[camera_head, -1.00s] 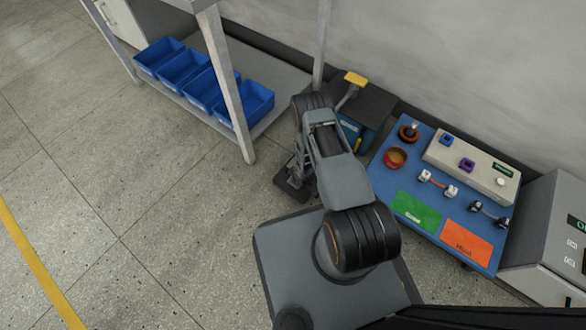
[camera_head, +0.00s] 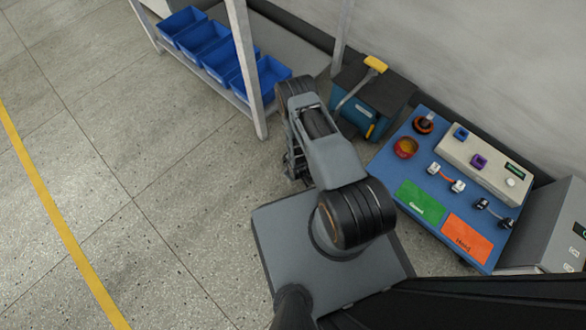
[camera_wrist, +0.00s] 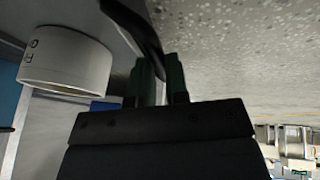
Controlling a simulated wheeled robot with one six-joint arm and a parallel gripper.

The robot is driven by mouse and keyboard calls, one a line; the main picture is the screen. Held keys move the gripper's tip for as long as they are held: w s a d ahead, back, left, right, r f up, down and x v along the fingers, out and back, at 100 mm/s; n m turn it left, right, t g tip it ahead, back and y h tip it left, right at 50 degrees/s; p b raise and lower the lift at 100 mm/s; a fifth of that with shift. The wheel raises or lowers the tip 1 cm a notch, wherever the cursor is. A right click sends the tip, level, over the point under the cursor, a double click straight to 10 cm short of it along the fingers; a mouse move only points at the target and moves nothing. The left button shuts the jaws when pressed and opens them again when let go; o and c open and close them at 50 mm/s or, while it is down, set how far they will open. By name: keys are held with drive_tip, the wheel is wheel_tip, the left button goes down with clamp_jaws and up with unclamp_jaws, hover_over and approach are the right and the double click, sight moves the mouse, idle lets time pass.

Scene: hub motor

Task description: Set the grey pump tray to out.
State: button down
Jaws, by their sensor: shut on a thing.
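In the wrist view my gripper (camera_wrist: 160,80) has its two dark green-tipped fingers closed about a black bar-like handle (camera_wrist: 138,24), which runs in from the top. A plain grey surface (camera_wrist: 118,42) lies beside the handle; it may be the grey pump tray, but only part of it shows. A white cylinder (camera_wrist: 68,60) stands out at the left of this surface. In the head view my arm hides my gripper and whatever it holds, low beside the shelf leg.
A teal box (camera_head: 378,112) with a yellow-handled lever (camera_head: 375,65) stands by the wall. Blue bins (camera_head: 228,62) sit on the low shelf at the left. A blue bench board (camera_head: 395,168) with fittings is at the right. Speckled floor at the left is clear.

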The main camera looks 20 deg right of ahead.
drive_tip(key=c, duration=1.4)
unclamp_jaws()
drive_tip(key=shift+s+a, duration=0.1)
drive_tip(key=shift+a, duration=0.3)
drive_tip(key=shift+o, duration=1.4)
drive_tip(key=shift+d, duration=0.2)
drive_tip(key=shift+r, duration=0.15)
